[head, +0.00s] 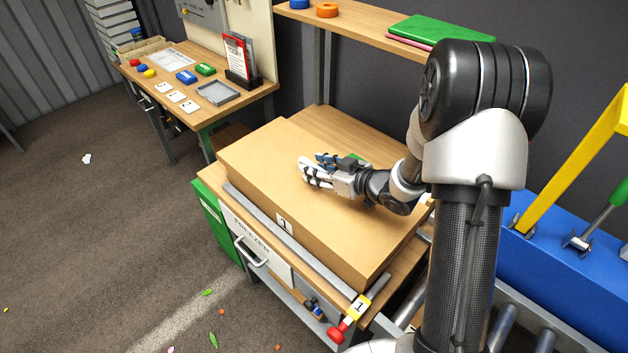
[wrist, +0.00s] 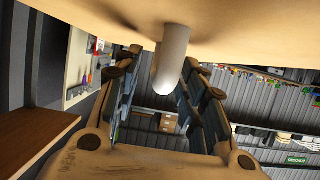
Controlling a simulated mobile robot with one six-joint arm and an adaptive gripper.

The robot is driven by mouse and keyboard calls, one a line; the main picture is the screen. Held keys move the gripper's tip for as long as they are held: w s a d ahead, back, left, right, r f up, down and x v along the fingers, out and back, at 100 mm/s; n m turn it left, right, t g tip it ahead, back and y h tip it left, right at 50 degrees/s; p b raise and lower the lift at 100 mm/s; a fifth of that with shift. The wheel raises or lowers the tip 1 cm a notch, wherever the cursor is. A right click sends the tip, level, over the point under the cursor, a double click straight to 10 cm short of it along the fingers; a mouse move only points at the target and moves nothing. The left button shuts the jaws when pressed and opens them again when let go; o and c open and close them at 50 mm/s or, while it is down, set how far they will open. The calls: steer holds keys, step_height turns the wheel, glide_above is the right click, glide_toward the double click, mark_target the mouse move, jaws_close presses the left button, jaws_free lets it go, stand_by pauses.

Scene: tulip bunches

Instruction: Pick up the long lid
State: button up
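The long lid (head: 270,150) is a large tan slab lying on the wooden bench, with a white "1" label on its front side. In the wrist view its tan surface (wrist: 70,8) fills the top edge. A white rounded post (wrist: 172,60), seemingly a knob, stands out from that surface. My gripper (head: 315,172) is low over the lid's top, pointing left. In the wrist view my gripper (wrist: 163,66) is open, with one finger on each side of the post. A gap shows on the left; contact on the right cannot be told. The post is not clear in the head view.
A wooden bench (head: 210,178) with a freezer-labelled front carries the lid. A red-handled tool (head: 340,332) with a yellow "1" tag is at its front. A shelf (head: 365,32) is behind; a blue case (head: 570,270) is at right. A side table (head: 255,93) stands back left.

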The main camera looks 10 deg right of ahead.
steer(key=shift+c, duration=0.3)
jaws_close()
stand_by(0.3)
